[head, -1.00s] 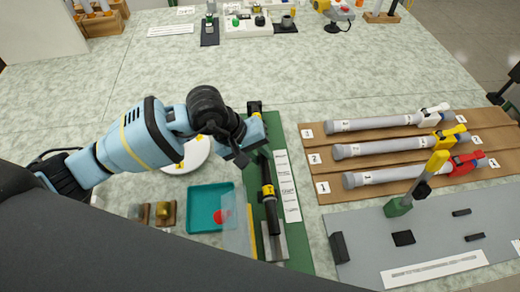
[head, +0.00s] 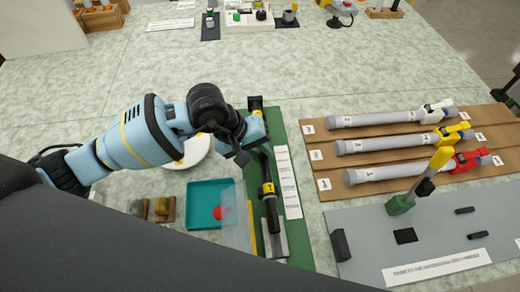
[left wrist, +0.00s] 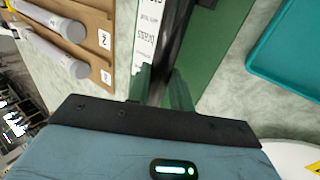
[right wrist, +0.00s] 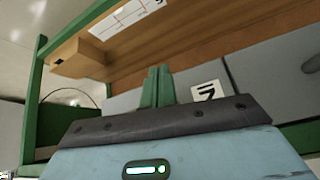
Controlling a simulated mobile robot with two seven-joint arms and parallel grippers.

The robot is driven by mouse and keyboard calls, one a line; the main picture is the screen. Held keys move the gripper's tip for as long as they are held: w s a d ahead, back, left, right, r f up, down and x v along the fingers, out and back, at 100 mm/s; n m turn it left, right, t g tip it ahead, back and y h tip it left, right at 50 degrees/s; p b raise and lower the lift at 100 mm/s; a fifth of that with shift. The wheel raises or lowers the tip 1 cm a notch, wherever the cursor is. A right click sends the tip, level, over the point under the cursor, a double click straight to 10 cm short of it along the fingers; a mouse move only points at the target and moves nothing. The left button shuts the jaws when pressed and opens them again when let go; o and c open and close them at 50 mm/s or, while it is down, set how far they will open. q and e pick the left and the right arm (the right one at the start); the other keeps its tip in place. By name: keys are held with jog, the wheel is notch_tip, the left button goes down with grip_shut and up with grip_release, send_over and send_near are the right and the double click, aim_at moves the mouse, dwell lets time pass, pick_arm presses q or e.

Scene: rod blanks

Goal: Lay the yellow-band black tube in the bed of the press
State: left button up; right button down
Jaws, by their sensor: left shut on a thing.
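The black tube with the yellow band (head: 268,188) lies lengthwise over the green base of the press (head: 300,240) in the head view. Its near end is over a grey block (head: 273,240). My left gripper (head: 243,156) is shut on the tube toward its far part; the arm hides some of the grip. In the left wrist view the dark tube (left wrist: 174,50) runs between the green fingers. I cannot tell whether the tube touches the bed or is slightly above it. My right gripper (right wrist: 157,87) shows only in the right wrist view, with its fingers together and nothing seen between them.
A clear panel (head: 236,215) and a teal tray (head: 203,190) with a red thing stand left of the press. A white plate (head: 190,152) is partly behind my left arm. A brown board (head: 325,170) with grey tubes and a grey mat (head: 350,225) lie to the right.

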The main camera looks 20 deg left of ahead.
pick_arm(q)
jog(key=shift+f, duration=0.25)
jog(key=o, duration=0.8)
jog(key=shift+o, duration=0.2)
jog(key=v, duration=0.8)
